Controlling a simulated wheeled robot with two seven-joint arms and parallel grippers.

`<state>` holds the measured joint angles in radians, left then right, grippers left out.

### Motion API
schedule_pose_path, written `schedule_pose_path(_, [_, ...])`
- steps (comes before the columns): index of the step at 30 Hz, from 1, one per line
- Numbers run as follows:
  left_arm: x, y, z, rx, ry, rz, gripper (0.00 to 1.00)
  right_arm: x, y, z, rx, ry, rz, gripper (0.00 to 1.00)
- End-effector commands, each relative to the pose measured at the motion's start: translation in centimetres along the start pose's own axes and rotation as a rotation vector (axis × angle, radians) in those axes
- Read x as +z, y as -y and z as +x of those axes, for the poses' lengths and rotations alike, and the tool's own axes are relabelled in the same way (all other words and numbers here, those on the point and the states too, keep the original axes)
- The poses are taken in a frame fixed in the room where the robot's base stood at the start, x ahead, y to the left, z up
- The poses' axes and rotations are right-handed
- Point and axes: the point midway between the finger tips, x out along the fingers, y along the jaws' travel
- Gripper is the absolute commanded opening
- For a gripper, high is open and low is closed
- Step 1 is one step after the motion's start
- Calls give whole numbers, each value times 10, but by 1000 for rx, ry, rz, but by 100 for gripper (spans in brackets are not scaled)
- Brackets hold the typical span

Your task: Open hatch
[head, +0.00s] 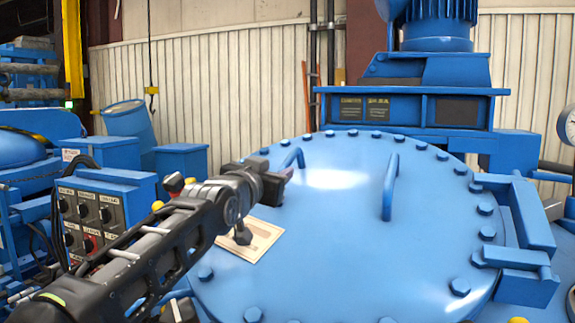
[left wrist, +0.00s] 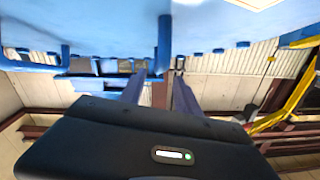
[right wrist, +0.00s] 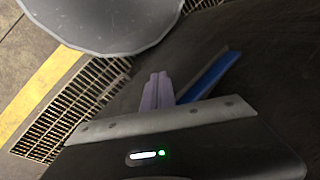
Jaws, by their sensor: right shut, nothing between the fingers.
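The hatch is a large round blue lid (head: 330,230) with bolts around its rim and two bar handles. One handle (head: 293,157) is at its far left and the other (head: 390,187) is right of its middle. My left gripper (head: 284,172) reaches over the lid from the left, close to the left handle in the picture. In the left wrist view its fingers (left wrist: 158,95) are apart, and a blue handle bar (left wrist: 164,45) shows ahead between them. I cannot tell whether they touch it. My right gripper (right wrist: 157,90) is shut and empty, seen only in the right wrist view.
A blue hinge bracket (head: 520,230) is at the lid's right. A motor housing (head: 430,70) stands behind it. A control box (head: 105,205) with knobs is at the left. A paper sheet (head: 262,240) lies on the lid. A floor grate (right wrist: 70,110) shows near the right gripper.

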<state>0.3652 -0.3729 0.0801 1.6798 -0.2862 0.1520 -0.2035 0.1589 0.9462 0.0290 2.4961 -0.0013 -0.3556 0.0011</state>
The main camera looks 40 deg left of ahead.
Motion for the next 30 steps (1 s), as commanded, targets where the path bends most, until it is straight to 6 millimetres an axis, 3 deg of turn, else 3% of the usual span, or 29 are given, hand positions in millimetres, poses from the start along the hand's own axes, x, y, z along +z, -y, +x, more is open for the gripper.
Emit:
schedule_pose_path(5, [-1,0,13,1,3,0,39,0,3,-6,0,-1,0,0])
schedule_pose_path(18, [-1,0,73,0,1,1,39,0,11,-28,0,1,0,0])
schedule_pose_path(28, [0,0,77,0,0,0,39,0,11,-28,0,2,0,0])
schedule_pose_path(30, [0,0,77,0,0,0,34,0,11,-28,0,2,0,0])
